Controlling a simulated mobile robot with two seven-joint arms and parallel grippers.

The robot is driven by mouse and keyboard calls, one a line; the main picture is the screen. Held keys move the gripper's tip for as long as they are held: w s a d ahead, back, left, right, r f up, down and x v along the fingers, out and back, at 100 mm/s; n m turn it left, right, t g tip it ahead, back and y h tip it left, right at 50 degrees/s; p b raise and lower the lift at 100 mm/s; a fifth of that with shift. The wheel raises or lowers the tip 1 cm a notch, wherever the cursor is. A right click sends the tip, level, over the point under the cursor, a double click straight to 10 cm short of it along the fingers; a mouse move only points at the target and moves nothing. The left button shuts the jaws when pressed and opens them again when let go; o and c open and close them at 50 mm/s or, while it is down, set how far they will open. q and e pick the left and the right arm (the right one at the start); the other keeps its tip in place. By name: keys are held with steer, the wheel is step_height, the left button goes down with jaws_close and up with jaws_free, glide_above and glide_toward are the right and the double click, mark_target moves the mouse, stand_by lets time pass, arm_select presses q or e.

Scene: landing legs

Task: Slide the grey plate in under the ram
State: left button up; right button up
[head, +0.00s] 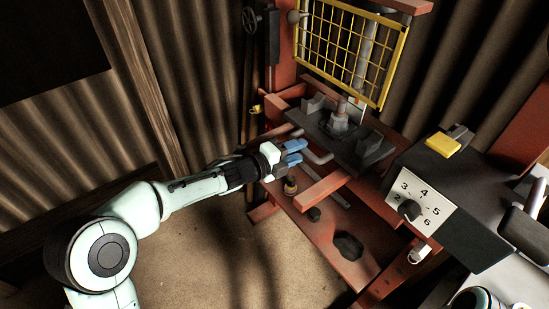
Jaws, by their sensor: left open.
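The dark grey plate (361,151) lies on the red press frame, with block-shaped pieces on it and a round metal piece (339,122) standing near its middle. A pale bar handle (318,157) sticks out from its front edge. A grey upright cylinder (366,48), possibly the ram, shows behind the yellow mesh guard; its lower end is hard to make out. My left gripper (293,152) has blue fingertips, is open and empty, and is just left of the handle. I cannot tell whether it touches the handle. My right gripper is not seen.
The yellow mesh guard (382,97) stands above and behind the plate. Red beams (323,190) jut out below the handle. A dark console (452,178) with a numbered dial (409,210) and a yellow block (443,145) stands at right. The floor at front left is clear.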

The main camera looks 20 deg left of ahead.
arm_select(q)
steer(key=v, duration=1)
steer(key=shift+p, duration=0.4)
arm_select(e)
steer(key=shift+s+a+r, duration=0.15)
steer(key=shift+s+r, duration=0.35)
